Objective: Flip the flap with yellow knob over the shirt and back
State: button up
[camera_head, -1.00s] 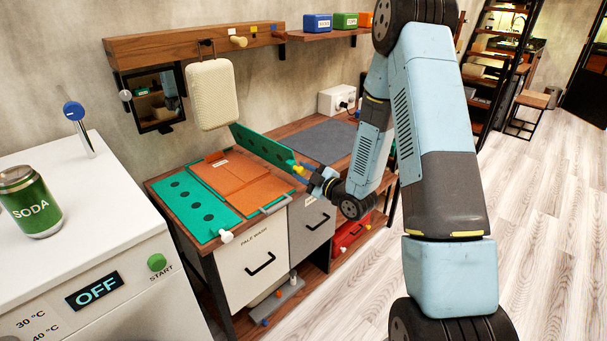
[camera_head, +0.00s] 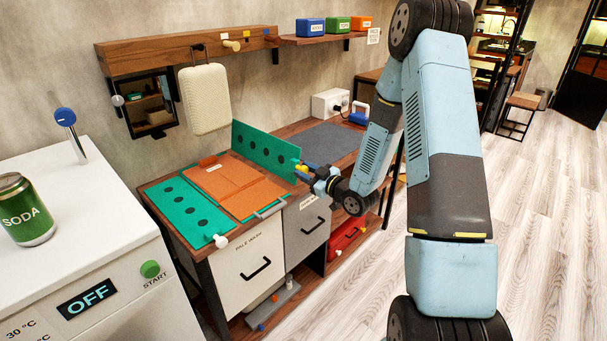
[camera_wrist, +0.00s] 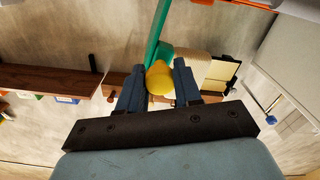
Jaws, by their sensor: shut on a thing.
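The green flap (camera_head: 262,148) with several dark holes stands steeply raised at the right side of the orange shirt (camera_head: 240,188). Its yellow knob (camera_wrist: 159,77) is at the flap's near edge. My gripper (camera_head: 305,171) is shut on the yellow knob; the wrist view also shows the knob between the two fingers (camera_wrist: 158,88). The shirt lies flat and folded on the folding board. A second green flap (camera_head: 188,212) with a white knob (camera_head: 221,241) lies flat at the left.
The board lies on a wooden bench with a grey mat (camera_head: 325,140) behind the raised flap. A cream padded thing (camera_head: 206,100) hangs above the bench. A white washing machine (camera_head: 80,215) with a soda can (camera_head: 27,212) stands at the left.

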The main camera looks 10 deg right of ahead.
jog(key=shift+w+d+r, duration=0.1)
jog(key=shift+w+r, duration=0.05)
jog(key=d+m, duration=0.1)
jog(key=w+f+m, duration=0.1)
jog(key=m, duration=0.1)
jog(key=shift+d, duration=0.35)
jog(key=shift+w+d+f+m, duration=0.25)
jog(key=shift+d+f+m, duration=0.15)
jog(key=shift+m, duration=0.45)
jog(key=shift+w+d+f+m, duration=0.2)
jog(key=shift+d+f+m, duration=0.15)
jog(key=shift+m, duration=0.5)
jog(key=shift+f, duration=0.1)
